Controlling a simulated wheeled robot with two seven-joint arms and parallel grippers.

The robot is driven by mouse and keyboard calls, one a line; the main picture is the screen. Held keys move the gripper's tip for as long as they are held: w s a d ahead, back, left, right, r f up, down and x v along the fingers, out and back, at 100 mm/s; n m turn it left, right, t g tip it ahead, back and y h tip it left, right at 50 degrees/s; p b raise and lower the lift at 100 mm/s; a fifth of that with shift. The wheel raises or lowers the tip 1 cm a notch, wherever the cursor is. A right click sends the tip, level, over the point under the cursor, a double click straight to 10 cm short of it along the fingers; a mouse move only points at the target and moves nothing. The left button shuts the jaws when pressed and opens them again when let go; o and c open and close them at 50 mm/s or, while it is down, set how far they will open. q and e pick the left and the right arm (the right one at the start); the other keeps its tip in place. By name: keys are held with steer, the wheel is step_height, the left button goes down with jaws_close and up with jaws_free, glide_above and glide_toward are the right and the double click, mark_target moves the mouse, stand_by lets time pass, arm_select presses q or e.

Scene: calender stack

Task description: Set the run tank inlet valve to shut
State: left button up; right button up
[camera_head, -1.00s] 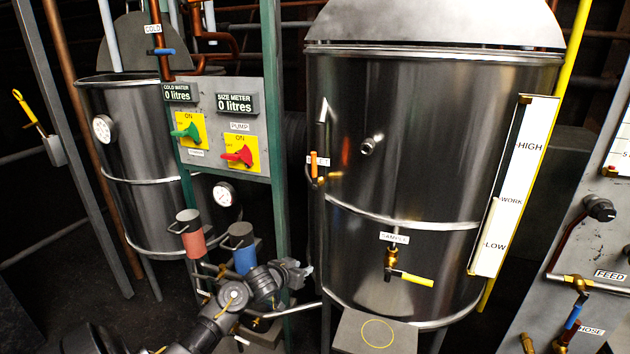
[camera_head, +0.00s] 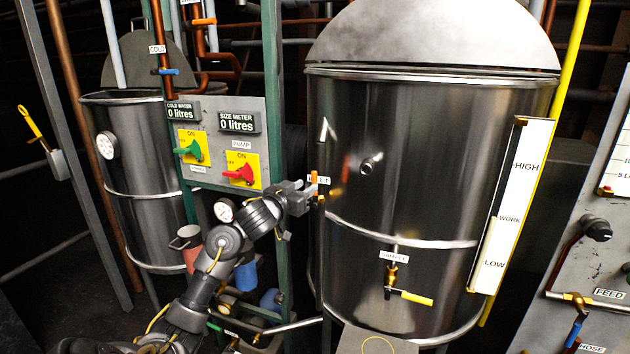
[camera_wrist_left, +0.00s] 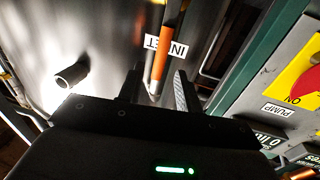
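The run tank (camera_head: 440,150) is the large steel drum in the middle of the head view. Its inlet valve handle (camera_head: 314,184) is orange, on the tank's left side, and looks upright along the pipe. In the left wrist view the orange handle (camera_wrist_left: 160,64) stands in front of the INLET label (camera_wrist_left: 166,46). My left gripper (camera_head: 306,194) is right at the handle and partly covers the label in the head view. In the left wrist view its fingers (camera_wrist_left: 157,90) are apart, with the handle in line with the gap. I cannot tell whether they touch it. My right gripper is out of view.
The panel with the green switch (camera_head: 190,151) and red pump switch (camera_head: 239,175) stands just left of the gripper, with a green post (camera_head: 272,100) between. A sample tap (camera_head: 408,297) with a yellow handle sits low on the tank. A stub pipe (camera_head: 371,163) juts from the tank.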

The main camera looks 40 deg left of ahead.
mark_target(313, 182)
arm_select(q)
steer(key=w, duration=0.4)
steer(key=w+p, duration=0.1)
steer(key=shift+w+a, duration=0.4)
steer(key=shift+c, duration=0.3)
jaws_close()
